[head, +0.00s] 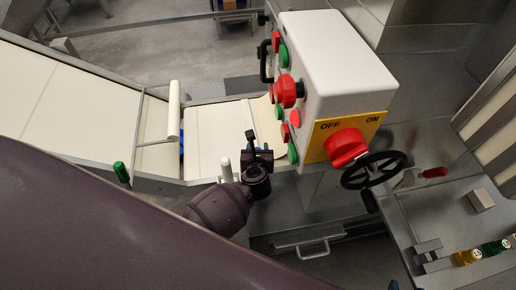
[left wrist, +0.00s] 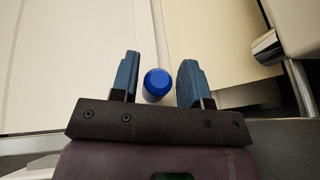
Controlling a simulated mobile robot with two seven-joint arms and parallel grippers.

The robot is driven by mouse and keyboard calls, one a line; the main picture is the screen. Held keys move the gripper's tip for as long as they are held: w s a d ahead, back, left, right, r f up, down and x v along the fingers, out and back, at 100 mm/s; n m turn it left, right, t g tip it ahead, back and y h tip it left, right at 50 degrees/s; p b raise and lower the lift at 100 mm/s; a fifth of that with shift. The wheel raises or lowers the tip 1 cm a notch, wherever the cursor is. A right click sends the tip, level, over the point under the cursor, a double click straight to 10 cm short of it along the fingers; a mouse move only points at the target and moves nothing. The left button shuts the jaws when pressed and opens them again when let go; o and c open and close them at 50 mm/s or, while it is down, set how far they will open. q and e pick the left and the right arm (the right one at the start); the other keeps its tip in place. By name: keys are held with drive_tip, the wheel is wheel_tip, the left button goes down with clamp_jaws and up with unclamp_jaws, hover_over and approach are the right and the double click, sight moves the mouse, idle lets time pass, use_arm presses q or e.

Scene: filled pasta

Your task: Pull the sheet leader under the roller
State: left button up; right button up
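A cream sheet (head: 75,105) lies along the conveyor at left, and a white roller (head: 174,110) on a thin metal frame stands across its path. A pale surface (head: 212,130) continues right of the roller; I cannot tell where the sheet's leader ends. My left gripper (head: 258,148) is near the conveyor's front edge, right of the roller. In the left wrist view my left gripper (left wrist: 158,82) is open. A blue round cap (left wrist: 157,84) shows between its fingers, with visible gaps on both sides. A small blue part (head: 182,148) also shows below the roller. My right gripper is out of view.
A white control box (head: 335,65) with red and green buttons, a red switch (head: 345,146) and a black handwheel (head: 373,170) stands close right of my gripper. A white peg (head: 226,170) and a green-topped post (head: 121,172) rise at the conveyor's front edge.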

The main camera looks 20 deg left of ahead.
use_arm(q)
drive_tip(key=shift+o, duration=1)
drive_tip(key=shift+s+d+r, duration=0.2)
drive_tip(key=shift+s+r, duration=0.05)
drive_tip(key=shift+s, duration=0.15)
drive_tip(key=p+v, duration=0.1)
drive_tip(key=v, duration=0.8)
drive_tip(key=shift+s+r, duration=0.2)
drive_tip(key=shift+s, duration=0.15)
drive_tip(key=shift+d, duration=0.1)
